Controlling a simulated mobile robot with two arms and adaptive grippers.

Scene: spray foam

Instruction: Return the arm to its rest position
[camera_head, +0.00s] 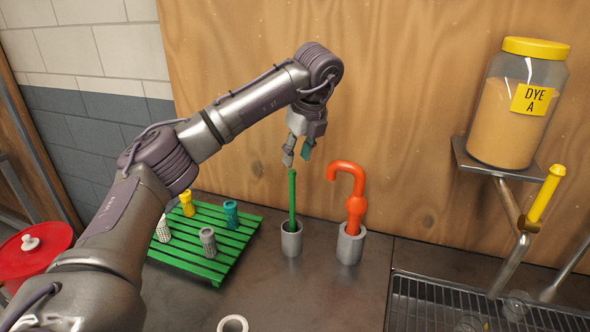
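My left arm reaches in from the lower left, and its gripper (297,158) hangs pointing down above the counter. Its two fingertips are apart, with no object between them. Just below the fingertips stands a thin green stick (293,200), upright in a small grey cup (291,241). The stick's top is close under the fingers; I cannot tell whether they touch. My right gripper is not in view.
An orange hooked tool (356,205) stands in a second grey cup (350,246). A green slatted rack (226,236) holds several small canisters. A dye jar (512,120) sits on a bracket at right, above a metal grate (420,300). A red lidded pot (38,262) is at left.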

